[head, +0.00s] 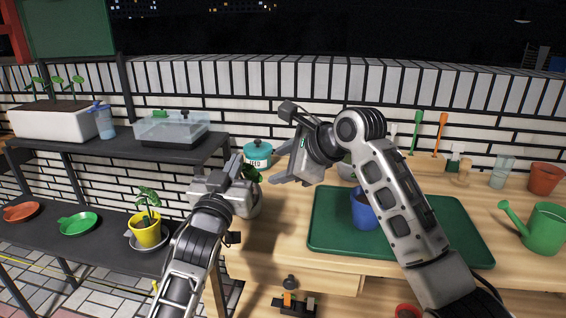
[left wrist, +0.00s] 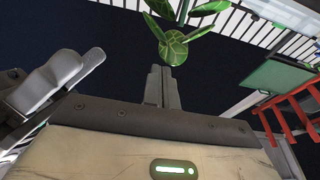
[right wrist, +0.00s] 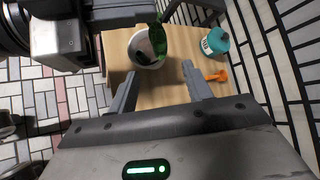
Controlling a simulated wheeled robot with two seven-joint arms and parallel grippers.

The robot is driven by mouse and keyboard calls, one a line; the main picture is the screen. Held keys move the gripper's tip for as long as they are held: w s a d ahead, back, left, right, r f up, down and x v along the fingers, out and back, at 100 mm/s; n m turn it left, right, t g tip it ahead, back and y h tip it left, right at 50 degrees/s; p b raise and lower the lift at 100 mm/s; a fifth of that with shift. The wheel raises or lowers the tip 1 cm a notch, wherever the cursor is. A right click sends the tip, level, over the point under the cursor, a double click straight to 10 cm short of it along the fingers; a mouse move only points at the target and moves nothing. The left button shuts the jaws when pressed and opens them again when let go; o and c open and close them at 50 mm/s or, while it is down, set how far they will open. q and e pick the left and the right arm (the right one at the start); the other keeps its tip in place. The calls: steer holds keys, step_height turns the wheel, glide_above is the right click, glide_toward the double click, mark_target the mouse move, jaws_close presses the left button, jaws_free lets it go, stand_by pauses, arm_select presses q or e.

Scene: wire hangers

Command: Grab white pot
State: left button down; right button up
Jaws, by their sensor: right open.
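The white pot (head: 249,207) stands at the left end of the wooden table, partly hidden behind my left gripper. A green plant (head: 250,174) grows in it. In the right wrist view the pot (right wrist: 147,52) lies ahead of my fingers, with a leaf across its opening. My left gripper (head: 236,164) is beside the plant, above the pot's rim; its fingers look closed together, and nothing shows between them. In the left wrist view the plant's leaves (left wrist: 173,47) are just beyond the fingertips. My right gripper (head: 279,160) is open and empty, to the right of the pot, pointing left.
A green mat (head: 328,232) with a blue pot (head: 363,210) lies to the right, partly behind my right arm. A black shelf on the left holds a yellow pot (head: 148,232). A green watering can (head: 543,230) is far right.

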mark_target(253, 179)
arm_select(q)
steer(key=shift+w+f, duration=0.1)
steer(key=shift+f, duration=0.65)
arm_select(e)
steer(key=shift+f, duration=0.1)
steer(key=x, duration=1.2)
jaws_close()
arm_select(q)
steer(key=shift+a+r, duration=0.1)
steer(key=shift+r, duration=0.55)
arm_select(e)
steer(key=shift+w, duration=0.1)
arm_select(q)
steer(key=v, duration=1.2)
steer(key=shift+r, duration=0.35)
arm_select(e)
steer(key=shift+f, duration=0.2)
